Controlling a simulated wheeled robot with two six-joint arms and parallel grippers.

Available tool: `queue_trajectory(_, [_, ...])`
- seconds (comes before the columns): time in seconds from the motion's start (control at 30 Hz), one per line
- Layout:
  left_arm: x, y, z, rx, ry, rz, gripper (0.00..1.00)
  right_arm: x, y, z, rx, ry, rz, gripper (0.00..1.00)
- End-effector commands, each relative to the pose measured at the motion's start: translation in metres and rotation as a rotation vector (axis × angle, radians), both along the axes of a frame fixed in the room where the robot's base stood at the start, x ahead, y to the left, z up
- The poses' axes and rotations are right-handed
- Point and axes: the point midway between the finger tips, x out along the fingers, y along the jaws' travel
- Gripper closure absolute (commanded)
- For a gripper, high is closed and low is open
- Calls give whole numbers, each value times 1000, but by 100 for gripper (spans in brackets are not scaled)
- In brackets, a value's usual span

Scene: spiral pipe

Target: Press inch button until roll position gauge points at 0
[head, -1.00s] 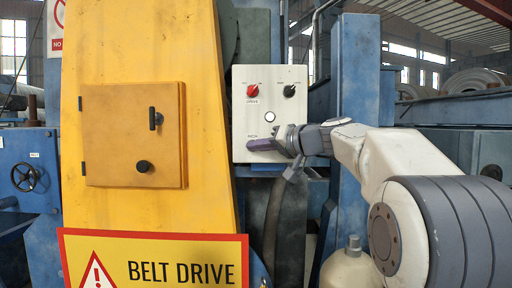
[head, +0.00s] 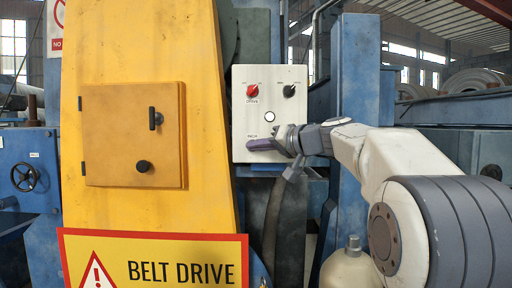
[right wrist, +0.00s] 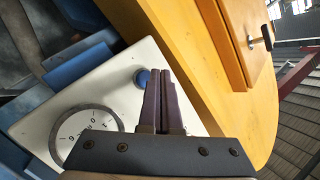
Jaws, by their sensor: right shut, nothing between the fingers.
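The white control panel (head: 240,100) faces me beside the yellow cover. My right gripper (head: 252,144) is shut and empty, its tips at the panel's lower left by a small label that seems to read INCH. In the right wrist view, the shut fingers (right wrist: 159,74) reach up beside a blue round button (right wrist: 141,78). Whether they touch or press it I cannot tell. A round dial gauge (right wrist: 88,135) with numerals sits on the panel, partly cut off by my gripper body. Its needle is too unclear to read. In the head view my gripper hides the button. My left gripper is not in view.
The panel also carries a red knob (head: 252,91), a black knob (head: 289,91) and a pale round light or button (head: 269,117). A yellow cover (head: 210,150) with a hatch door (head: 120,110) stands left. A belt drive sign (head: 160,240) is below it.

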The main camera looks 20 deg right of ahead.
Motion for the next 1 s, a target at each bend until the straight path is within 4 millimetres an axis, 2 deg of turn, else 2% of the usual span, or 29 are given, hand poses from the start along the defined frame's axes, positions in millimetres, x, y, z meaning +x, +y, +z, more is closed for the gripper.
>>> queue_trajectory(1.0, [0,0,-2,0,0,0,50,8,-3,0,0,0,0,100])
